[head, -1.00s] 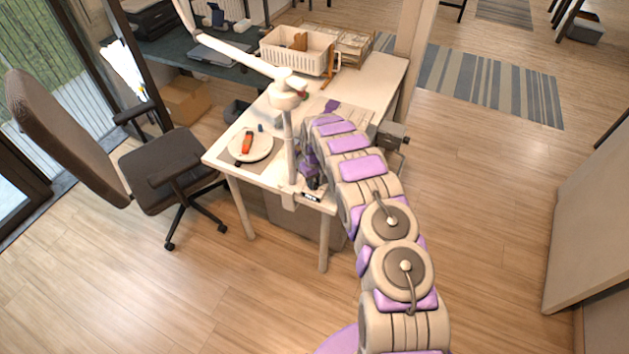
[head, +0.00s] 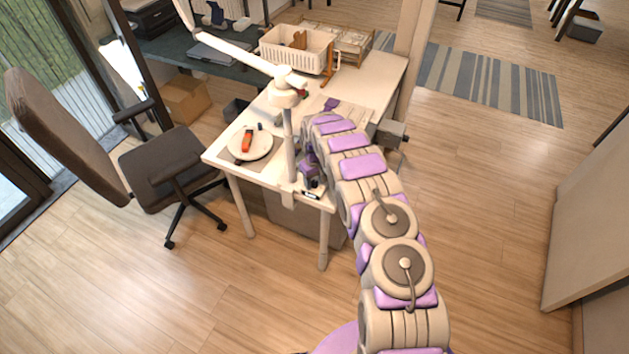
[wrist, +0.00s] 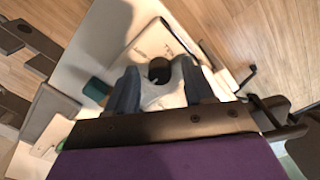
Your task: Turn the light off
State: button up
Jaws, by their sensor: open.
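A white jointed desk lamp (head: 287,92) is clamped at the near edge of the white table. Its arm runs up and left out of the head view, so I cannot tell whether it is lit. A small black and white device (head: 313,194) lies at the table's near corner, beside the lamp post. My gripper (head: 311,182) is low over that corner, partly hidden by my arm. In the wrist view my gripper (wrist: 160,92) is open, its two grey fingers apart. A round black knob-like part (wrist: 158,70) shows between and just beyond them; contact cannot be told.
A white plate (head: 240,154) with an orange tool (head: 247,140) lies left of the lamp post. A white basket (head: 292,55) stands at the table's back. An office chair (head: 165,170) is on the left. Open floor lies to the right.

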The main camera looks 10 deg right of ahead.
aim_at(315, 182)
notch_tip(315, 182, up, 7)
jog(key=shift+r+p, duration=0.1)
jog(key=shift+p, duration=0.2)
dwell(0.6)
